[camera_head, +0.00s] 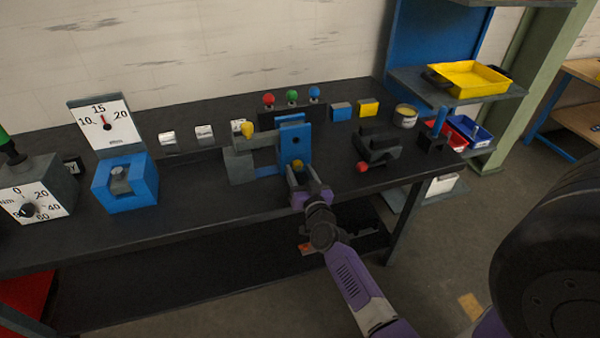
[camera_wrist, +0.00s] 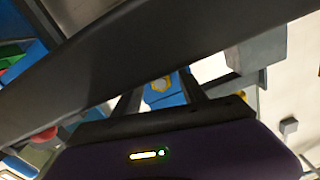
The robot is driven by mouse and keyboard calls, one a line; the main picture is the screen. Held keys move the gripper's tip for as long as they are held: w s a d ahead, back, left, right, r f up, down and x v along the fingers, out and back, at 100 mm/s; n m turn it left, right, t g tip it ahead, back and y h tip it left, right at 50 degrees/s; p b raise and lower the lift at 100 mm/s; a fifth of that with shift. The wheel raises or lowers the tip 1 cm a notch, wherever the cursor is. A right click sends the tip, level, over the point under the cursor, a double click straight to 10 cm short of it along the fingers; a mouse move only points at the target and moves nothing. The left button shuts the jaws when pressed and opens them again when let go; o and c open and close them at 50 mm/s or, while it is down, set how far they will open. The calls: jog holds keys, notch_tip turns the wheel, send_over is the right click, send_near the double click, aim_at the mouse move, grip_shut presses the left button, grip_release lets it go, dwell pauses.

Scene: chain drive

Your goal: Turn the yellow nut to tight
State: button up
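The yellow nut (camera_head: 298,166) sits low on the front of a blue upright block (camera_head: 294,141) near the bench's front edge. In the wrist view the yellow nut (camera_wrist: 161,85) shows as a ring against blue, between my fingers. My gripper (camera_head: 307,183) points at the nut from the front, fingers spread on either side of it in the picture. My gripper (camera_wrist: 161,92) is open in the wrist view too, with a gap between fingers and nut. I cannot tell how far ahead the nut is.
A grey block with a yellow knob (camera_head: 247,129) stands left of the blue block. A dark vise-like fixture (camera_head: 378,146) and a red ball (camera_head: 362,167) are to the right. Dials (camera_head: 103,124) and a blue cradle (camera_head: 126,187) stand left. Red, green and blue knobs stand behind.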

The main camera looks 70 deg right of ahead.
jog(key=shift+p+v, duration=0.45)
jog(key=shift+v, duration=3.45)
